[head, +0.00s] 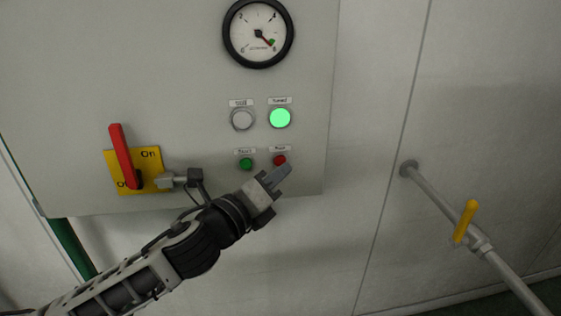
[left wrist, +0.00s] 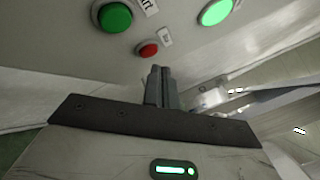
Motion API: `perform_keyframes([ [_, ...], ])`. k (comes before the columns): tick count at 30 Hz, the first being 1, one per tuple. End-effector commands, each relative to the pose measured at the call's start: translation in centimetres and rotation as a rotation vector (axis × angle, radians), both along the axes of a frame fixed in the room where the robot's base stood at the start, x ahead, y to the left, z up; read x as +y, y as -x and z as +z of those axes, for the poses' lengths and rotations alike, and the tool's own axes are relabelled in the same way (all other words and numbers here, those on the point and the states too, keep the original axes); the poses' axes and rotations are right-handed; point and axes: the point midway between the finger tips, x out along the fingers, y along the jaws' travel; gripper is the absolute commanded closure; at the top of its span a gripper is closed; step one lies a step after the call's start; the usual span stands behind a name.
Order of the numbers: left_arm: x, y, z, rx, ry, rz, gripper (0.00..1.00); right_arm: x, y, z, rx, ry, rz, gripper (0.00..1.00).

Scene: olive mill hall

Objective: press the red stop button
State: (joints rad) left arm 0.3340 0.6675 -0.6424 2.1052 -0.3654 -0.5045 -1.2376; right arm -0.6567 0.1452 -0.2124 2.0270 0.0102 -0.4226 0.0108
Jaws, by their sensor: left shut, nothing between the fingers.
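The small red stop button (head: 279,160) sits on the grey panel, right of the green button (head: 246,164). My left gripper (head: 286,171) comes in from the lower left, with its fingers shut and empty. The fingertips are just below and right of the red button in the head view. My right gripper is out of view.
Above the buttons are an unlit white lamp (head: 242,118), a lit green lamp (head: 280,118) and a round gauge (head: 258,33). A red-handled switch (head: 122,156) sticks out at the left, near my arm. A pipe with a yellow lever (head: 465,221) is at the right.

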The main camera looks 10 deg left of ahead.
Motion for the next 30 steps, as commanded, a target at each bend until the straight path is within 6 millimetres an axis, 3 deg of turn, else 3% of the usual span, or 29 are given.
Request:
perform_keyframes([
  [30, 0.33, -0.80, 0.02, -0.001, 0.000, -0.001, 1.00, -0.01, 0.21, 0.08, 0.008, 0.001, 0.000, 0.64],
])
